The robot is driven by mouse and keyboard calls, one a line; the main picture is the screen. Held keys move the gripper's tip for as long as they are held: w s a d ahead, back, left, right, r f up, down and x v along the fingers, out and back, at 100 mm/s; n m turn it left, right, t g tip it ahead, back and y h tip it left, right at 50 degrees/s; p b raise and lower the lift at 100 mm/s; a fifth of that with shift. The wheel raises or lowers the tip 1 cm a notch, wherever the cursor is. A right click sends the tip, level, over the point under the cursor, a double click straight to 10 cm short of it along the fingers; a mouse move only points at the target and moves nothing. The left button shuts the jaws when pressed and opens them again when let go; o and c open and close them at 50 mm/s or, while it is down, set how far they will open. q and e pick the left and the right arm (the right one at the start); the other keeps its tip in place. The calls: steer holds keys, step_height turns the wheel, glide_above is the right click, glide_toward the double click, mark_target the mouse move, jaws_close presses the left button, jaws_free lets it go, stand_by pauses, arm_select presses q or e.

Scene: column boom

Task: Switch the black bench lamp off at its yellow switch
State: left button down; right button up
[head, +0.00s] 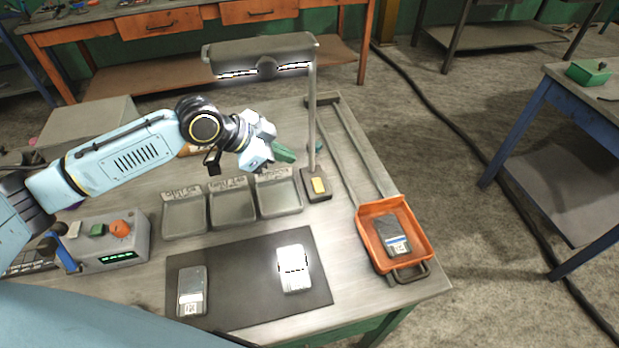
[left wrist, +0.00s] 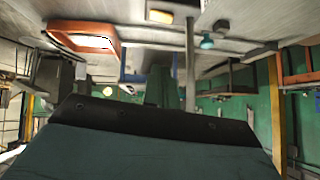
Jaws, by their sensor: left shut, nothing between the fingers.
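The black bench lamp (head: 262,50) stands upright on the bench, its wide head raised on a thin post; bright strips glow under the head. Its yellow switch (head: 318,185) sits on the dark base (head: 314,194) at the foot of the post. My left gripper (head: 287,154) is shut and empty, its dark green fingers pointing right, left of the post and above and left of the switch. Its fingers (left wrist: 150,140) fill the lower left wrist view, where a thin upright post (left wrist: 190,65) shows behind them. My right gripper is not in view.
Three grey trays (head: 232,222) lie left of the base. An orange tray (head: 364,238) holding a device is to the right. A dark mat (head: 250,290) carries two devices in front. A control box (head: 112,247) with buttons stands at the left.

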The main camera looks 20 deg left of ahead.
arm_select(q)
steer(key=shift+w+a, duration=0.1)
steer(key=shift+a, duration=0.1)
stand_by(0.3)
glide_above(313, 184)
steer(key=f, duration=0.6)
steer(key=shift+s+f+b, duration=0.25)
steer(key=shift+s+b, duration=0.05)
steer(key=shift+b, duration=0.1)
steer(key=f, duration=0.3)
steer(key=shift+w+f, duration=0.25)
steer(key=shift+w, duration=0.05)
steer(key=shift+f, duration=0.45)
